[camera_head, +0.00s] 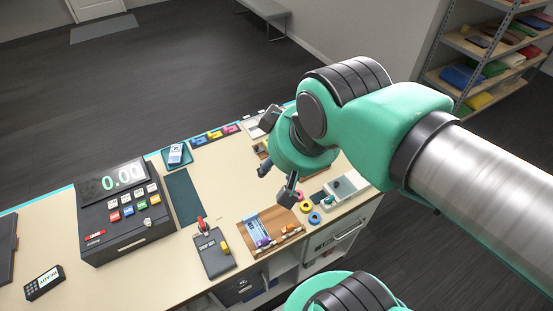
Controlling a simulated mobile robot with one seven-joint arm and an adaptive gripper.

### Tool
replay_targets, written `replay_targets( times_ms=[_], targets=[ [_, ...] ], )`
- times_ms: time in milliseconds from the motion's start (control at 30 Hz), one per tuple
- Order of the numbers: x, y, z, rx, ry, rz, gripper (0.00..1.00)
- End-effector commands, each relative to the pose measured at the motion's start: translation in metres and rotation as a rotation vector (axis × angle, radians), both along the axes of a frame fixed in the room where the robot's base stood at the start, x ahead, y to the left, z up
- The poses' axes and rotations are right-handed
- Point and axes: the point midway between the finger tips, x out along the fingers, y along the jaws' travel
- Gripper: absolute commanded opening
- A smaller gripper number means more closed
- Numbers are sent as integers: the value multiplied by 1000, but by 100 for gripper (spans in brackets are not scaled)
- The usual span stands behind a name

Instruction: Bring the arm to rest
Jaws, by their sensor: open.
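My arm reaches in from the right in the head view, with teal joints and a grey metal link. My gripper (277,181) hangs at its end over the right part of the counter (142,274). Its dark fingers are apart, pointing down, and nothing shows between them. The gripper is above a wooden tray (262,222) with small items in it. Whether it touches anything below cannot be told. Another teal part of my own body shows at the bottom edge.
A cash register (128,215) reading 0.00 stands on the counter's left. A card reader (44,283), a dark box with a red switch (213,252), a blue tray (177,156) and coloured rings (306,206) lie about. Shelves (480,60) stand at the back right.

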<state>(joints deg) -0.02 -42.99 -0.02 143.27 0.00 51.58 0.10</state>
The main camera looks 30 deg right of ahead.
Motion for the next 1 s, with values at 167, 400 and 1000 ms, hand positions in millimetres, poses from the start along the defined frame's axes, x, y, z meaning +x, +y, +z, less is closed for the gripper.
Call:
replay_targets(
  times_ms=[167, 400, 1000],
  targets=[
    [0, 0, -5, 0, 0, 1, 42],
    [0, 0, -32, 0, 0, 1, 42],
    [0, 0, -127, -1, 0, 2, 42]
  ],
)
